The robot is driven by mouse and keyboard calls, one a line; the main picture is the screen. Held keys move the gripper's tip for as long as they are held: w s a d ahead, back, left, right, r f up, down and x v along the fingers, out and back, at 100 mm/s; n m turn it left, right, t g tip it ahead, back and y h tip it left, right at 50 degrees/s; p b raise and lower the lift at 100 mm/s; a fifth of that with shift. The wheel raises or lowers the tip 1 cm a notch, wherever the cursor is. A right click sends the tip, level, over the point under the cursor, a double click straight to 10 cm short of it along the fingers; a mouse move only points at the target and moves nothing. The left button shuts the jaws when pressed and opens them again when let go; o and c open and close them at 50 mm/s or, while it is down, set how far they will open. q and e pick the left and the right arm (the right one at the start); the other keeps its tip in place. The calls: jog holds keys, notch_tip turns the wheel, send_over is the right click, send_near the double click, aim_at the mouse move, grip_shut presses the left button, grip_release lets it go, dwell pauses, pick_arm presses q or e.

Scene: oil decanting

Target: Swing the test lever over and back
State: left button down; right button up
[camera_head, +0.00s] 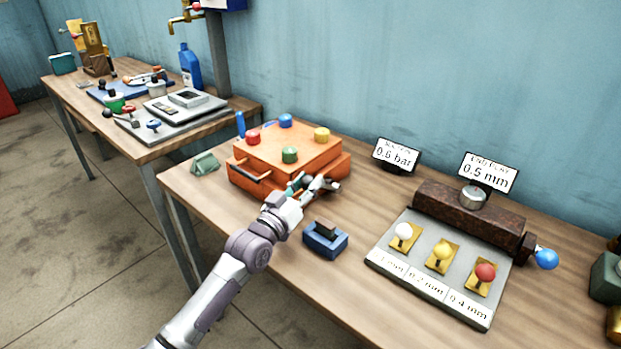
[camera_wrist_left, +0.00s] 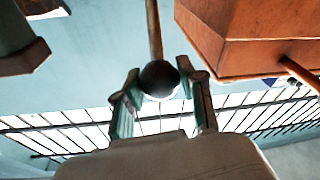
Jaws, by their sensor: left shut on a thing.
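The test lever shows in the left wrist view as a thin brown rod with a dark ball knob (camera_wrist_left: 159,78) at its end. My left gripper (camera_wrist_left: 160,100) is shut on this knob, one finger on each side. In the head view my left gripper (camera_head: 312,186) is at the front right corner of the orange box (camera_head: 270,165), and the lever is hidden there or too small to tell. The orange box (camera_wrist_left: 245,35) is also close to the right of the lever in the wrist view. My right gripper is not in view.
A blue block (camera_head: 325,240) stands just in front of my left gripper. A grey plate (camera_head: 400,262) with white, yellow and red knobs lies to the right. Displays (camera_head: 395,155) stand behind. A green block (camera_head: 205,163) is at the left edge. Bare tabletop lies at front centre.

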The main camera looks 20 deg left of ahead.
pick_arm(q)
jog(key=shift+s+f, duration=0.1)
jog(key=shift+f, duration=0.35)
jog(key=c, duration=0.7)
grip_release()
jog(key=shift+r, duration=0.45)
notch_tip(320, 180, up, 10)
jog(key=shift+f, duration=0.25)
